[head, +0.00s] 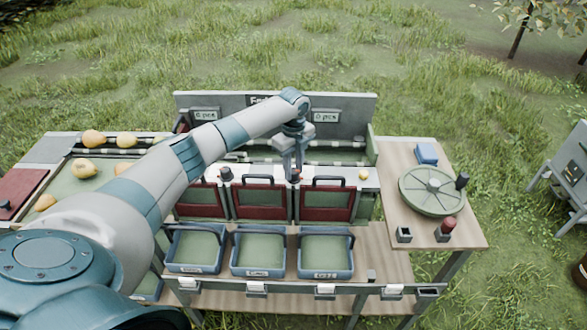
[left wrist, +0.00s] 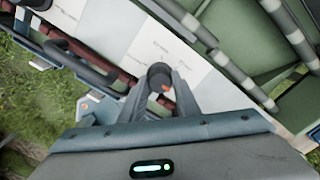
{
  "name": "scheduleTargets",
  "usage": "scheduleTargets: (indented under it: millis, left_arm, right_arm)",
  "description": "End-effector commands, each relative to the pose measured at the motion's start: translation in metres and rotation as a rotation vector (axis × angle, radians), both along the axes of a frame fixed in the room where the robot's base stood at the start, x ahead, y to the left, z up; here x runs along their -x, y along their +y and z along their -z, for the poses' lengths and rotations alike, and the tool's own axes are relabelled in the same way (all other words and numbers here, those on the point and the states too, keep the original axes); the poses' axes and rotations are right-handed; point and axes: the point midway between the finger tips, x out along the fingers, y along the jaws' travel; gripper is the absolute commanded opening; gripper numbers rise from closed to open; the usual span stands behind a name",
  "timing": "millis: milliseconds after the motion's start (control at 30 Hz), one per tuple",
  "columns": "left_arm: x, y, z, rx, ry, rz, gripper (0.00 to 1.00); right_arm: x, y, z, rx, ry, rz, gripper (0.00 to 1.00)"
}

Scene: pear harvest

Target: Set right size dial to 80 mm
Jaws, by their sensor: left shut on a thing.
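My left arm reaches across the bench from the left. My left gripper (head: 294,168) points down at the white panel strip behind the red gates. It is shut on the right size dial (left wrist: 159,72), a dark round knob with a small orange-red mark, seen between the fingers in the left wrist view. The gripper also shows there (left wrist: 158,88). In the head view the fingers mostly hide this dial, and I cannot read its setting. The left size dial (head: 226,173) is a similar dark knob on the same strip. My right gripper is not in view.
Dark red gates (head: 262,201) with black handles stand in front of the dials. Blue-grey bins (head: 327,254) sit below. A green turntable (head: 432,190) is on the right table. Pears (head: 83,169) lie in the left tray. A grey backboard (head: 345,101) rises behind.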

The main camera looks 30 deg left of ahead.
Motion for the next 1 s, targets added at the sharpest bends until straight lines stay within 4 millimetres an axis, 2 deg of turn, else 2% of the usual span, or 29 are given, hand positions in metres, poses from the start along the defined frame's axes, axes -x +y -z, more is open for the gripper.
scheduleTargets:
  millis: [100,133,200,667,867,1000]
  left_arm:
    - [-0.001,0.0,-0.001,0.001,-0.003,0.001,0.06]
    - [-0.001,0.0,-0.001,0.001,-0.003,0.001,0.33]
    - [-0.001,0.0,-0.001,0.0,-0.002,0.001,0.47]
    - [0.0,0.0,-0.005,-0.001,-0.001,-0.001,0.47]
    - [-0.001,0.0,-0.025,-0.001,-0.004,0.0,0.47]
    - [-0.001,0.0,-0.047,0.0,-0.004,0.0,0.47]
  right_arm:
    - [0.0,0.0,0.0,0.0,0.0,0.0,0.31]
    - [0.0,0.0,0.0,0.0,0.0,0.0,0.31]
    - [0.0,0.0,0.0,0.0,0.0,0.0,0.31]
    - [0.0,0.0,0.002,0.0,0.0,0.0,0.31]
    - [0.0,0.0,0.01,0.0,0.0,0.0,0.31]
    - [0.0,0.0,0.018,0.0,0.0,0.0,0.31]
